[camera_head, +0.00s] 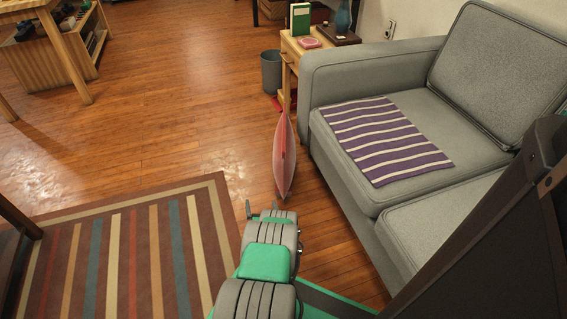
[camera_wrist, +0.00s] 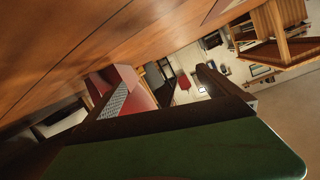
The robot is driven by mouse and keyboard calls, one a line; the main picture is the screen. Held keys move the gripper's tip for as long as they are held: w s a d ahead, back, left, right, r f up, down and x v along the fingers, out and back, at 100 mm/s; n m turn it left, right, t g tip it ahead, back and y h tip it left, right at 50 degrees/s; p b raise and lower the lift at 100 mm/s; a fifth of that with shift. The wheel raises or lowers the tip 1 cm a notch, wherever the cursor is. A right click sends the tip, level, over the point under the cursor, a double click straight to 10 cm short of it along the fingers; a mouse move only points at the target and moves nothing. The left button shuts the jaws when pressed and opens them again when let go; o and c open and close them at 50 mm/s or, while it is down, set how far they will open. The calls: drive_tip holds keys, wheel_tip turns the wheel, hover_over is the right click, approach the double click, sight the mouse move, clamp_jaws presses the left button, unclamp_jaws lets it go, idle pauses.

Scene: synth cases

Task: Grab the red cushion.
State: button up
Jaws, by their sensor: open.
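The red cushion (camera_head: 284,165) appears narrow and edge-on in the head view, upright on the wooden floor between the rug and the sofa. Its middle is red and its sides look paler. My gripper (camera_head: 262,208) is just in front of its lower end; I cannot tell whether they touch. In the wrist view my gripper (camera_wrist: 168,78) is open, its two dark fingers spread apart. A red shape, likely the cushion (camera_wrist: 138,94), shows behind the left finger, which partly hides it.
The grey sofa (camera_head: 430,120) with a purple striped cloth (camera_head: 385,138) stands close on the right. A side table (camera_head: 290,50) and a grey bin (camera_head: 271,72) stand behind the cushion. A striped rug (camera_head: 130,250) lies to the left. The floor (camera_head: 170,120) beyond it is clear.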

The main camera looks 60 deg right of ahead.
sight(283, 188)
drive_tip(key=s+d+r+h, duration=0.1)
drive_tip(key=s+d, duration=0.1)
drive_tip(key=s+d+r+g+h, duration=0.1)
drive_tip(key=s+d+r, duration=0.1)
drive_tip(key=s, duration=0.1)
drive_tip(key=s+d+r+g+h, duration=0.1)
drive_tip(key=s+d+r+h, duration=0.1)
drive_tip(key=shift+s+d+m, duration=0.15)
drive_tip(key=shift+d+m, duration=0.1)
drive_tip(key=shift+m, duration=0.15)
drive_tip(key=b+x, duration=0.2)
drive_tip(key=x, duration=0.1)
drive_tip(key=b+x, duration=0.2)
drive_tip(key=x, duration=0.2)
drive_tip(key=shift+s+d+r, duration=0.1)
drive_tip(key=shift+d+r, duration=0.05)
drive_tip(key=shift+r, duration=0.05)
drive_tip(key=c, duration=1.6)
drive_tip(key=shift+r, duration=0.15)
drive_tip(key=shift+c, duration=0.4)
drive_tip(key=shift+r, duration=0.1)
